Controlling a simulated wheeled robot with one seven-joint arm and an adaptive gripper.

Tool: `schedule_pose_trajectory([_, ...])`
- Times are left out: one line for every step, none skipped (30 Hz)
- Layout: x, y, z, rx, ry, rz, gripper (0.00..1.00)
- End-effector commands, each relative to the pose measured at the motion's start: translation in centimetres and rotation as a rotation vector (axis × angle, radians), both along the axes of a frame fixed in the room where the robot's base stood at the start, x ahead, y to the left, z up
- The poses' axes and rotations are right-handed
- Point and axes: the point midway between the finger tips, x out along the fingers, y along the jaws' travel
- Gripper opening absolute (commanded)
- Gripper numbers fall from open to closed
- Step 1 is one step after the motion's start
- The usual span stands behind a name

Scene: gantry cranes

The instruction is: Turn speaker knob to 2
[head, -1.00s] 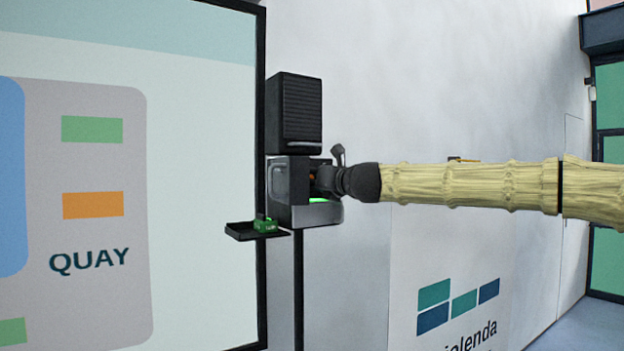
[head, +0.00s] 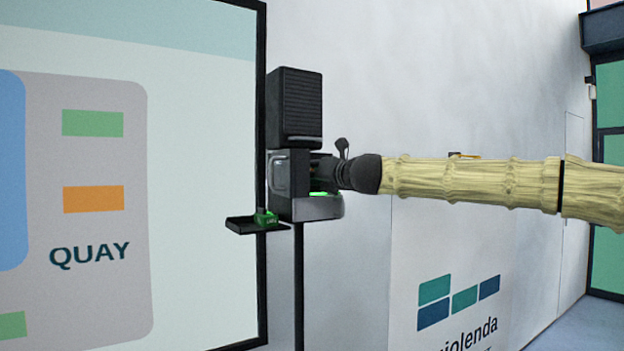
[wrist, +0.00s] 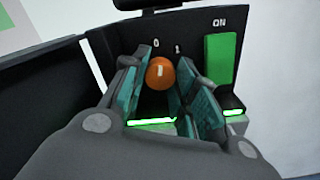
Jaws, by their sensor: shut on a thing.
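The speaker (head: 295,108) is a dark box with a ribbed front, mounted on the wall above a black control box (head: 290,175). The orange knob (wrist: 161,73) with a pale mark shows in the wrist view, on a dark panel with "0" and "1" printed above it. A "2" is not visible to me. My gripper (head: 318,172) reaches the control box from the right and covers the knob in the head view. In the wrist view my gripper (wrist: 167,80) has its teal-padded fingers on either side of the knob, shut on it.
A green block (wrist: 220,60) under the word "ON" sits right of the knob. A small black shelf (head: 242,228) with a green item (head: 265,218) juts out at lower left. A large screen (head: 200,180) stands left; bare wall (head: 440,80) lies right.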

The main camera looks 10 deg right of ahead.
Motion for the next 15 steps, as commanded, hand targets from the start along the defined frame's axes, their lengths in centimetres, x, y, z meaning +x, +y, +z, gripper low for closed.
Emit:
schedule_pose_trajectory([0.06, -0.23, -0.24, 0.036, 0.014, -0.004, 0.05])
schedule_pose_trajectory([0.06, -0.23, -0.28, 0.060, 0.026, -0.004, 0.05])
schedule_pose_trajectory([0.06, -0.22, -0.31, 0.091, 0.041, -0.003, 0.05])
schedule_pose_trajectory([0.08, -0.24, -0.37, 0.116, 0.053, -0.004, 0.05])
schedule_pose_trajectory([0.09, -0.26, -0.39, 0.143, 0.066, -0.004, 0.05])
schedule_pose_trajectory([0.08, -0.25, -0.35, 0.178, 0.082, -0.003, 0.05])
schedule_pose_trajectory([0.08, -0.26, -0.37, 0.203, 0.094, -0.003, 0.05])
schedule_pose_trajectory([0.06, -0.25, -0.37, 0.230, 0.106, -0.003, 0.05])
schedule_pose_trajectory([0.05, -0.24, -0.36, 0.264, 0.123, -0.002, 0.05])
schedule_pose_trajectory([0.07, -0.26, -0.41, 0.289, 0.135, -0.003, 0.05])
schedule_pose_trajectory([0.09, -0.27, -0.41, 0.314, 0.147, -0.003, 0.05])
schedule_pose_trajectory([0.09, -0.28, -0.42, 0.349, 0.164, -0.003, 0.05])
schedule_pose_trajectory([0.10, -0.28, -0.48, 0.375, 0.177, -0.003, 0.05])
schedule_pose_trajectory([0.08, -0.26, -0.47, 0.401, 0.189, -0.003, 0.05])
schedule_pose_trajectory([0.08, -0.27, -0.47, 0.435, 0.205, -0.003, 0.05])
